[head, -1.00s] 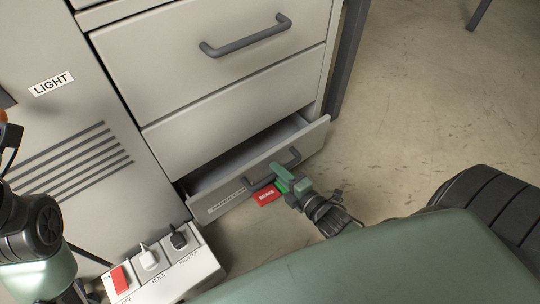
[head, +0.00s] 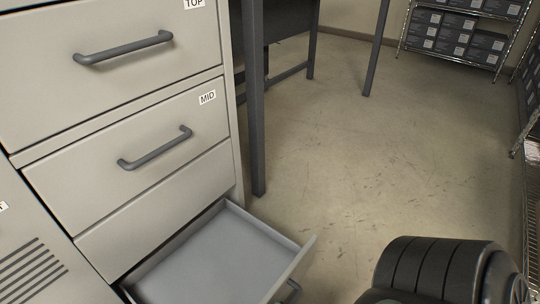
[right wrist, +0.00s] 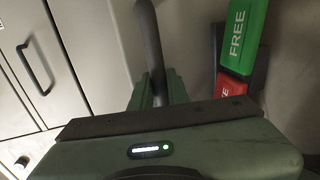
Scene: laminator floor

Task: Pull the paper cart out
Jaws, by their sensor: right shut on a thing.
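In the right wrist view my right gripper (right wrist: 157,88) is shut on the dark bar handle (right wrist: 149,40). A green FREE tab (right wrist: 243,38) and a red tab (right wrist: 235,84) sit beside the handle, to the right. My left gripper is out of view.
Above the cart are closed drawers marked TOP (head: 100,90) and MID (head: 150,175). A dark table leg (head: 254,100) stands just beyond the cabinet. The floor (head: 350,170) to the right is clear. A wire shelf with boxes (head: 460,35) stands at the back.

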